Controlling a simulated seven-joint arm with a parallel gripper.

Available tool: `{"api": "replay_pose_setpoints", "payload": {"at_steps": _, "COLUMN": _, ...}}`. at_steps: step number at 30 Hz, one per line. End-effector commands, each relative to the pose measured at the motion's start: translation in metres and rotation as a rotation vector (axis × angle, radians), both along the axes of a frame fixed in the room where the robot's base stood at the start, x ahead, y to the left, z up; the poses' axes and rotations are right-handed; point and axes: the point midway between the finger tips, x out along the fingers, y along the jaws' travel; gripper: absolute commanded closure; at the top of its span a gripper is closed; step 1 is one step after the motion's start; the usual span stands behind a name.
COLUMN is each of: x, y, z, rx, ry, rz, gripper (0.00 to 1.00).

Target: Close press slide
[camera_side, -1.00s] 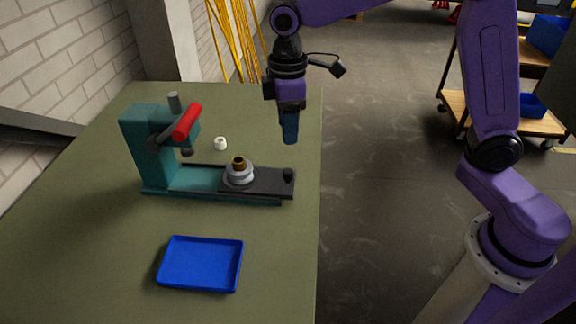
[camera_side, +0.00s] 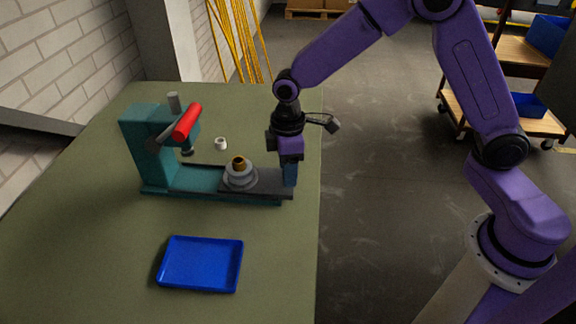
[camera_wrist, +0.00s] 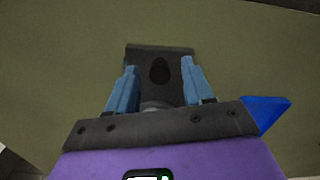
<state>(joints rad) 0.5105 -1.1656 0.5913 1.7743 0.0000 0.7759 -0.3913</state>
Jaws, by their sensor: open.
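The teal press (camera_side: 152,150) with a red-handled lever (camera_side: 187,121) stands on the table. Its dark slide (camera_side: 262,181) extends out to the right, away from the press head, and carries a grey round fixture (camera_side: 240,178) with a brass-coloured piece (camera_side: 238,163) in it. My gripper (camera_side: 290,178) points down at the slide's outer right end and hides the knob there. In the wrist view, my gripper's blue fingers (camera_wrist: 157,88) are apart, with the dark knob (camera_wrist: 160,70) of the slide between them; I cannot tell whether they touch it.
A blue tray (camera_side: 201,264) lies on the green table (camera_side: 90,240) in front of the press. A small white ring (camera_side: 221,143) sits behind the slide. The table's right edge is close to the slide's outer end.

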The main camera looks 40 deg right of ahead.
Motion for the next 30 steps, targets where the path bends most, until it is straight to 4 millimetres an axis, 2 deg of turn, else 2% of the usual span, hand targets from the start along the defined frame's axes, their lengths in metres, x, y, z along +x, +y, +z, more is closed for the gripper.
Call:
{"api": "replay_pose_setpoints", "payload": {"at_steps": 2, "x": 0.0, "y": 0.0, "z": 0.0, "rx": 0.0, "ry": 0.0, "rz": 0.0, "gripper": 0.49}}
{"api": "replay_pose_setpoints", "payload": {"at_steps": 3, "x": 0.0, "y": 0.0, "z": 0.0, "rx": 0.0, "ry": 0.0, "rz": 0.0, "gripper": 0.55}}
{"api": "replay_pose_setpoints", "payload": {"at_steps": 5, "x": 0.0, "y": 0.0, "z": 0.0, "rx": 0.0, "ry": 0.0, "rz": 0.0, "gripper": 0.75}}
{"api": "replay_pose_setpoints", "payload": {"at_steps": 7, "x": 0.0, "y": 0.0, "z": 0.0, "rx": 0.0, "ry": 0.0, "rz": 0.0, "gripper": 0.98}}
{"api": "replay_pose_setpoints", "payload": {"at_steps": 8, "x": 0.0, "y": 0.0, "z": 0.0, "rx": 0.0, "ry": 0.0, "rz": 0.0, "gripper": 1.0}}
{"api": "replay_pose_setpoints", "payload": {"at_steps": 16, "x": 0.008, "y": 0.009, "z": 0.001, "rx": 0.001, "ry": -0.001, "rz": 0.002, "gripper": 1.0}}
{"api": "replay_pose_setpoints", "payload": {"at_steps": 30, "x": 0.069, "y": 0.07, "z": 0.001, "rx": 0.003, "ry": -0.004, "rz": 0.001, "gripper": 1.0}}
